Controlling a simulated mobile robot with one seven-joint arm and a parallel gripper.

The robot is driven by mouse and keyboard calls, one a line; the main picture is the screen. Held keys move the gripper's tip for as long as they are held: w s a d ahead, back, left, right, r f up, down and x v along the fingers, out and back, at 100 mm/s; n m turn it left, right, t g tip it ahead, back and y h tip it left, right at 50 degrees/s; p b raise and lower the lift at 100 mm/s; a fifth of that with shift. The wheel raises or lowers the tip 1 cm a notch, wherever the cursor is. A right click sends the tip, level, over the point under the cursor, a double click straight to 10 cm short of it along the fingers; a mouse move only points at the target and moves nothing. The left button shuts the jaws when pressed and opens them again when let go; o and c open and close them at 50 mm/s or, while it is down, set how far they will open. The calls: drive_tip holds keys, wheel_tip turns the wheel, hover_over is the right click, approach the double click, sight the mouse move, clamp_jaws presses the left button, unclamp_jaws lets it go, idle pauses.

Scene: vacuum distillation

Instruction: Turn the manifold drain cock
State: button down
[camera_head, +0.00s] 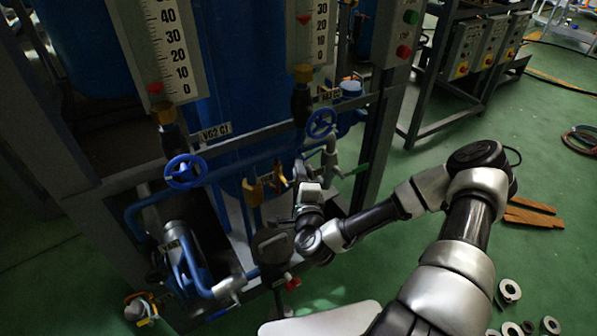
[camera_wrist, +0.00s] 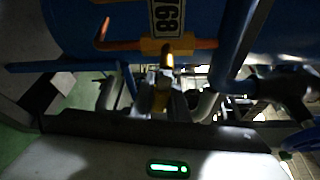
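A brass cock (camera_wrist: 178,46) sits below a white label ending in "68" in the wrist view, with an orange-lit lever (camera_wrist: 103,34) at its left. I take it as the drain cock. In the head view, brass fittings (camera_head: 254,190) show low on the blue tank, just left of my arm's end. My gripper (camera_head: 302,192) is close by them, partly hidden by its own wrist. In the wrist view, dark, blurred finger parts (camera_wrist: 163,88) lie just below the brass stem. I cannot tell whether they touch it or how far apart they are.
Blue handwheels (camera_head: 185,172) and (camera_head: 320,122) stand on the pipework on both sides. A blue pipe (camera_wrist: 238,45) passes right of the cock.

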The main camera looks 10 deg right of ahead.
drive_tip(key=shift+r+n+t, duration=0.4)
drive_tip(key=shift+r+n, duration=0.2)
drive_tip(key=shift+n, duration=0.5)
drive_tip(key=c, duration=1.7)
unclamp_jaws()
drive_tip(key=s+p, duration=0.1)
drive_tip(key=s, duration=0.4)
drive_tip(key=s+p, duration=0.1)
drive_tip(key=s, duration=0.5)
drive_tip(key=s+a+p, duration=0.1)
drive_tip(key=s, duration=0.5)
drive_tip(key=shift+s+a, duration=0.1)
drive_tip(key=shift+s, duration=0.05)
